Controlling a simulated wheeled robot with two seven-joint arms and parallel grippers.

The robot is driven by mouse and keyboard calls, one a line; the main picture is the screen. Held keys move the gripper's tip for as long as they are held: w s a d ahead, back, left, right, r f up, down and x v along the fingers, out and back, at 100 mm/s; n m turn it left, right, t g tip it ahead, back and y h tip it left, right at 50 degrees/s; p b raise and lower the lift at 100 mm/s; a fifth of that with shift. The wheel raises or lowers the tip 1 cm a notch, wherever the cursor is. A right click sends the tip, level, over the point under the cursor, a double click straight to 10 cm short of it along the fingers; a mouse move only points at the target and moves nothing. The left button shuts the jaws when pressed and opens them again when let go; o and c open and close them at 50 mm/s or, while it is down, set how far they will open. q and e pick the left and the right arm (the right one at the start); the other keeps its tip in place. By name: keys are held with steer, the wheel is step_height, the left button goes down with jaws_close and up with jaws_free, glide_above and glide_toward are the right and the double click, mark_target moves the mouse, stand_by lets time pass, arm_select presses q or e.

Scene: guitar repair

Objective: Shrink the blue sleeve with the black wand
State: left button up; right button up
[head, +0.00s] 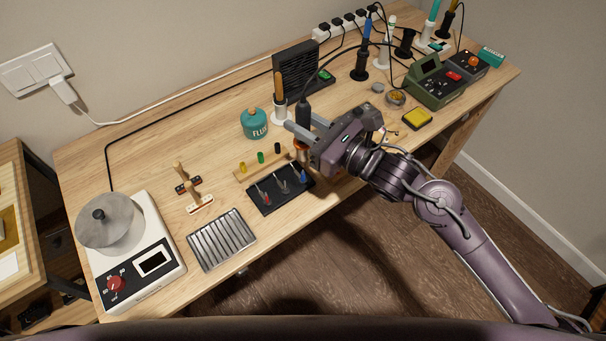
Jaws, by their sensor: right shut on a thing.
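My right gripper (302,122) is over the front middle of the workbench. It is shut on the black wand (303,108), which stands roughly upright between the fingers. A cable rises from its top. The gripper hides part of the wand's lower end. The blue sleeve (302,177) is on the right side of a black tray (262,183), below the wand in the picture and apart from it. A red sleeve (266,199) and other thin leads are on the same tray. My left gripper is not in view.
A wooden strip with coloured spools (261,157) lies behind the tray. A teal flux jar (254,123) and a wooden-handled tool in a white stand (280,107) are behind. A ribbed metal tray (221,240) and white hotplate device (133,262) stand left. A green device (434,83) is right.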

step_height(320, 180, up, 10)
steer(key=p, duration=0.4)
steer(key=shift+p, duration=0.35)
